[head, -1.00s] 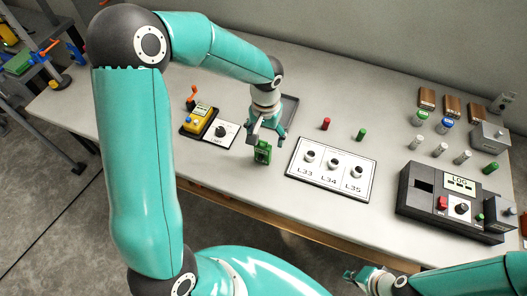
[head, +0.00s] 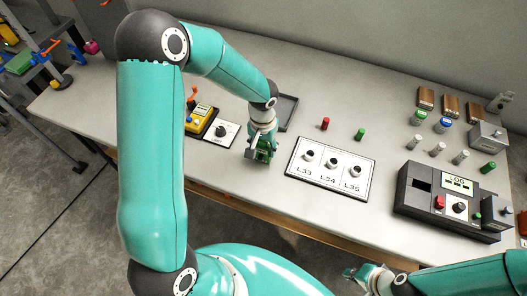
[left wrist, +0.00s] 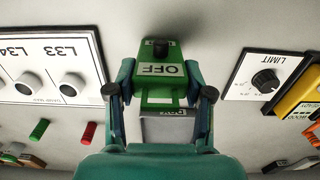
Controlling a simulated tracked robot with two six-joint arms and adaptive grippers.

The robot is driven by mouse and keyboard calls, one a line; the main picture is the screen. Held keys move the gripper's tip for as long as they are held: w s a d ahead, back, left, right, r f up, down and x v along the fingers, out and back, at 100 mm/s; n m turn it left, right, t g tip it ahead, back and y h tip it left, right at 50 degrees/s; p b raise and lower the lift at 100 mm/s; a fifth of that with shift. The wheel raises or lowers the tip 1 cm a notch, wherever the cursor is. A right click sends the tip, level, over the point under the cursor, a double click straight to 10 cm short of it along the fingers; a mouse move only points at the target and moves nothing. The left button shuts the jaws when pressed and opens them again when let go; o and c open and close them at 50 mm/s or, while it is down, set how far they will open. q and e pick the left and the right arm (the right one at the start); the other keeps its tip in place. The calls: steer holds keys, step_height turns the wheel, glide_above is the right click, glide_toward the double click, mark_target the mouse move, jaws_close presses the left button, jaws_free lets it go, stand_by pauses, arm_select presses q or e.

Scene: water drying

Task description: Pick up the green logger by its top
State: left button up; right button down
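The green logger (head: 264,155) stands on the table near its front edge, left of the labelled plate. My left gripper (head: 262,150) is down over its top and partly hides it. In the left wrist view the logger (left wrist: 160,70), with a white OFF label and a dark knob, sits between the two fingers of my left gripper (left wrist: 160,78). The fingers are apart, one close beside each side of it; firm contact does not show. My right gripper (head: 365,279) is at the bottom of the head view, away from the table items, its opening unclear.
The plate (head: 331,193) marked L33, L34 and L35 lies just right of the logger. A LIMIT dial plate (head: 220,132) and a yellow device (head: 200,119) are to its left. A grey tray (head: 288,112) lies behind. A dark LOG station (head: 450,205) stands at right.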

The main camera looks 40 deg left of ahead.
arm_select(q)
steer(key=c, duration=0.4)
steer(key=shift+c, duration=0.2)
